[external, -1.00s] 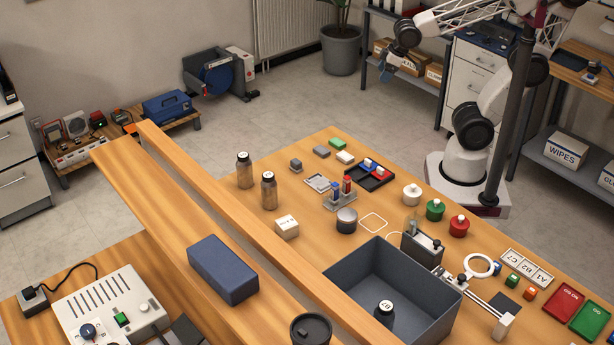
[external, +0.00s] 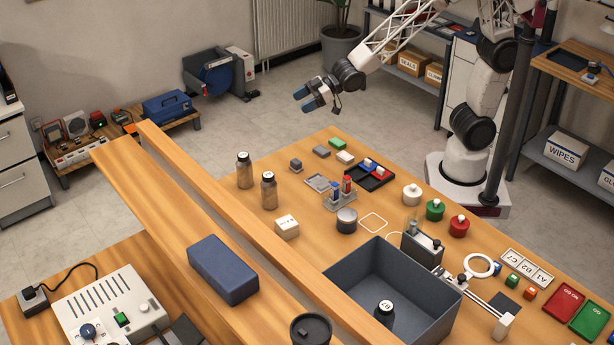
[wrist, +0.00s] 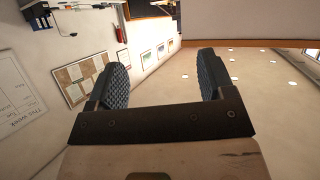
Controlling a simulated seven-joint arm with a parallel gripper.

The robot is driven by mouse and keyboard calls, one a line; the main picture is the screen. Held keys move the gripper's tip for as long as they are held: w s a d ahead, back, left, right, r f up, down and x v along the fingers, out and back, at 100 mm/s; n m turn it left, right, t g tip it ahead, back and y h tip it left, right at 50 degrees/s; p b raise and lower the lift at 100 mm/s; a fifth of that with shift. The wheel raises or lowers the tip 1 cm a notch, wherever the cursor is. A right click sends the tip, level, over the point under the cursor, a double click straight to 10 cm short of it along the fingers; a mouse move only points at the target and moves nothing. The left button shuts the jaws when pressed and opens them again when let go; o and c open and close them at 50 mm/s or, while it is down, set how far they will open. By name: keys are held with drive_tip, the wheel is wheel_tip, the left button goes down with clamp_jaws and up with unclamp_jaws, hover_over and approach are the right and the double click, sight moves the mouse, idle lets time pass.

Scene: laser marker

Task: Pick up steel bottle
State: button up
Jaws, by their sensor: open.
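Two upright bottles with dark, labelled caps stand side by side toward the table's far left: a left one (external: 244,172) and a right one (external: 269,193). Their shiny bodies look brownish, and I cannot tell steel from tinted glass. A short metallic jar (external: 347,222) with a dark lid stands near the middle. My gripper (external: 306,99) is in the air beyond the table's far edge, above and right of the bottles, apart from everything. In the wrist view my gripper (wrist: 160,80) shows both dark ribbed pads spread with nothing between them; no bottle is in that view.
A grey open bin (external: 448,310) holds a dark bottle with a white-marked cap. A raised wooden beam (external: 230,215) runs along the left. Small blocks, a vial rack (external: 340,199), a tray (external: 383,178) and coloured-lid jars crowd the table. A white block (external: 286,227) sits near the bottles.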

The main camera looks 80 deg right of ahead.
drive_tip(key=w+a+f+n+y, duration=0.2)
drive_tip(key=a+f+y, duration=0.1)
drive_tip(key=a, duration=0.6)
drive_tip(key=w+a+f+n+y, duration=0.2)
drive_tip(key=a+y, duration=0.3)
drive_tip(key=a, duration=0.5)
drive_tip(key=shift+f, duration=0.45)
approach(273, 174)
drive_tip(key=w+d+x, duration=0.1)
drive_tip(key=x, duration=0.3)
drive_tip(key=shift+w+a+f, duration=0.15)
drive_tip(key=shift+a+f, duration=0.05)
drive_tip(key=shift+a, duration=0.2)
drive_tip(key=shift+w+a+f, duration=0.15)
drive_tip(key=shift+a+f, duration=0.05)
drive_tip(key=shift+a, duration=0.25)
drive_tip(key=shift+x, duration=2.85)
drive_tip(key=shift+c, duration=0.3)
